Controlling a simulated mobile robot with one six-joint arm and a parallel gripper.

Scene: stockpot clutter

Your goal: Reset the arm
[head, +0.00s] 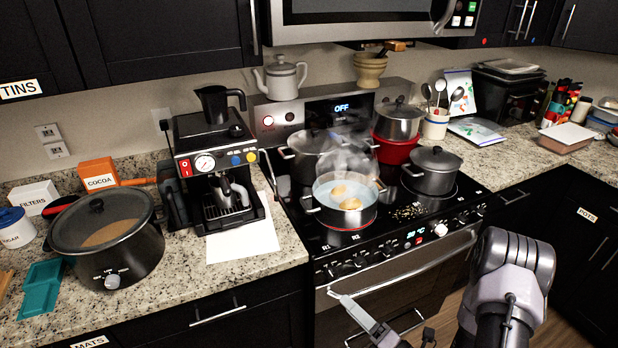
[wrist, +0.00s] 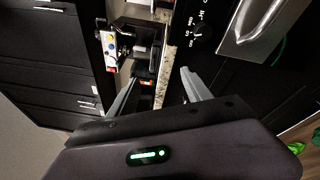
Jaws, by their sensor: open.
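My gripper (head: 345,315) is in front of the oven door, low in the head view, with my arm coming in from the lower right. In the wrist view, the two fingers of my gripper (wrist: 158,88) stand apart with nothing between them. It is open and empty, and apart from the pots. A steaming open pot (head: 345,205) with pale round pieces in liquid stands on the front of the stove (head: 400,245).
Lidded pots (head: 434,170) stand on the other burners. An espresso machine (head: 215,165) and a slow cooker (head: 108,240) stand on the left counter. The oven handle (head: 400,268) juts out near my gripper. Dark cabinets (head: 585,240) line the right side.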

